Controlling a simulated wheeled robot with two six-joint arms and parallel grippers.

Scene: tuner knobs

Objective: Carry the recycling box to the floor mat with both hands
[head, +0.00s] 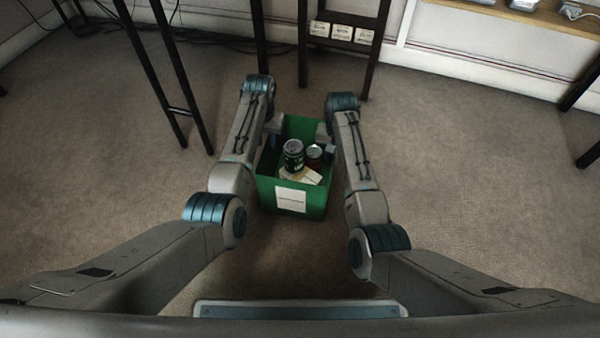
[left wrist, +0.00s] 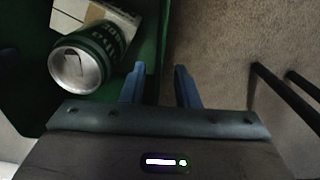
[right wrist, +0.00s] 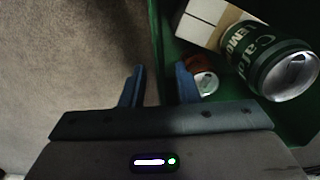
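The green recycling box (head: 291,199) is between my two arms, with a white label on its front. It holds a green can (head: 293,154), a reddish can (head: 314,155) and a pale carton (head: 300,175). My left gripper (left wrist: 160,85) is open, with the box's left wall between its parted fingers. My right gripper (right wrist: 160,85) is open, with the right wall between its fingers. Gaps show beside the walls. The green can also shows in the left wrist view (left wrist: 90,60) and right wrist view (right wrist: 275,65). No floor mat is visible.
Dark stand legs (head: 170,80) rise at the left, and more (head: 345,50) stand behind the box. A shelf (head: 540,15) is along the back right wall. Carpet (head: 480,170) is clear to the right and at the left (head: 90,190).

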